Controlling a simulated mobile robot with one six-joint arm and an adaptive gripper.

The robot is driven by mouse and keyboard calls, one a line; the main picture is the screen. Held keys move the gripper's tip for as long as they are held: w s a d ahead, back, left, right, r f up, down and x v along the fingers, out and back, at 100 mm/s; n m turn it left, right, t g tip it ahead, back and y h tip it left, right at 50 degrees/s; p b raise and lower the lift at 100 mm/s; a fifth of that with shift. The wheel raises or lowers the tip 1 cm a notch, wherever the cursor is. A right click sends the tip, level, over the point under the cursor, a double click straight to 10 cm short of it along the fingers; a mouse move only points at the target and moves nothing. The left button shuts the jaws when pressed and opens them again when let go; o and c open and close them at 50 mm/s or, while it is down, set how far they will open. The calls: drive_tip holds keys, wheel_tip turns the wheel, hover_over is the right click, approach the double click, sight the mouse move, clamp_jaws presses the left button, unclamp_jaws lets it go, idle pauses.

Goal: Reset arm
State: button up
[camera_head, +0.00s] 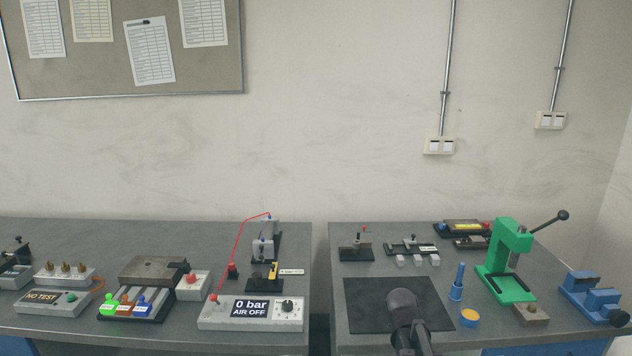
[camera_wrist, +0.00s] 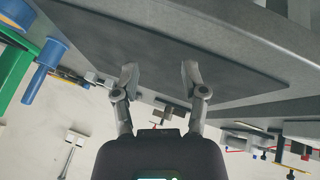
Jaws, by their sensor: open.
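My gripper (camera_wrist: 160,76) shows in the wrist view with its two grey fingers spread apart and nothing between them. The wrist view is turned over, with the bench at the top and the wall below. In the head view my dark arm end (camera_head: 403,308) stands in front of the black mat (camera_head: 375,294) on the right bench and hides part of it. The fingers cannot be made out there. The mat also shows in the wrist view (camera_wrist: 160,40), behind the fingers.
A green press (camera_head: 511,262), a blue cylinder (camera_head: 457,283), an orange-topped blue cup (camera_head: 469,317) and a blue vise (camera_head: 591,297) stand right of the mat. Small fixtures (camera_head: 357,250) line its back. The left bench holds a "0 bar AIR OFF" box (camera_head: 215,318). A gap separates the benches.

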drive_tip(key=s+a+f+m+g+y, duration=0.1)
drive_tip(key=s+a+g, duration=0.25)
drive_tip(key=s, duration=0.35)
drive_tip(key=s+a+f+m+g+y, duration=0.2)
drive_tip(key=s+a, duration=0.2)
drive_tip(key=s, duration=0.3)
wheel_tip(320, 180, down, 10)
drive_tip(key=s+b, duration=0.3)
drive_tip(key=b, duration=0.7)
wheel_tip(320, 180, up, 13)
drive_tip(key=p, duration=1.3)
drive_tip(key=shift+d, duration=0.15)
drive_tip(key=shift+w+g, duration=0.1)
drive_tip(key=shift+g, duration=0.15)
drive_tip(key=shift+d, duration=0.1)
